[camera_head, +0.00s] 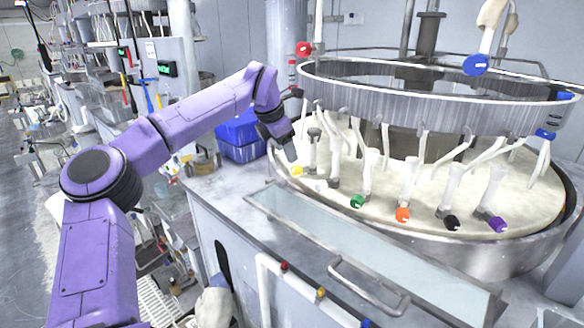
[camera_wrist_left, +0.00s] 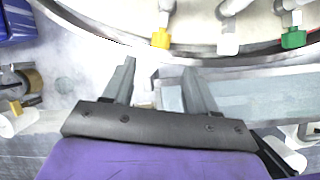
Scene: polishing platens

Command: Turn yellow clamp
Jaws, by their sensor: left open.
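The yellow clamp (camera_head: 297,170) sits at the left end of the row of coloured clamps along the platen's front rim. It also shows in the left wrist view (camera_wrist_left: 160,39), just beyond the fingertips and roughly centred between them. My left gripper (camera_head: 291,155) comes in from the left and hangs close above the yellow clamp in the head view. Its two fingers are apart and empty in the left wrist view (camera_wrist_left: 158,68), with a gap between them and the clamp. My right gripper does not show in either view.
White, green (camera_head: 357,202), orange (camera_head: 403,214), black (camera_head: 452,223) and purple (camera_head: 498,224) clamps follow to the right on the round platen (camera_head: 380,192). A large metal ring (camera_head: 440,108) stands above it. A blue bin (camera_head: 240,136) is behind my left forearm.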

